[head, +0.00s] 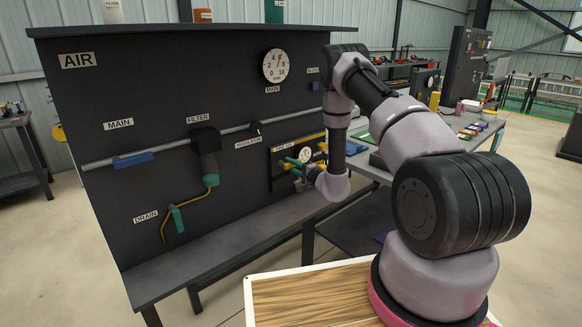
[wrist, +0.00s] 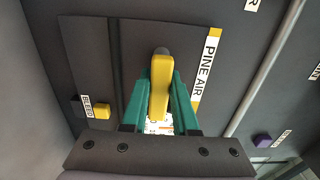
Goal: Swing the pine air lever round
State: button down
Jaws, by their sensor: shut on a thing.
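The yellow pine air lever (wrist: 159,88) stands between the two green fingers of my gripper (wrist: 163,80) in the wrist view. The fingers are shut on it, one on each side. Its grey pivot end shows at the top of the lever, and the PINE AIR label (wrist: 207,62) is just to its right. In the head view my gripper (head: 293,167) is at the small panel on the right part of the dark AIR board (head: 110,170). The lever cannot be made out clearly there.
A yellow block (wrist: 97,107) beside a BLEED label is left of my gripper. A grey pipe (wrist: 262,78) runs to the right. On the board are a filter (head: 206,150), a blue main handle (head: 133,160), a green drain handle (head: 177,219) and a main gauge (head: 276,65).

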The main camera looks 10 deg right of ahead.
jog(key=shift+s+f, duration=0.1)
dwell(0.4)
jog(key=c, duration=0.7)
grip_release()
jog(key=shift+d, duration=0.1)
jog(key=v, duration=1)
jog(key=shift+s+d, duration=0.15)
jog(key=shift+s, duration=0.2)
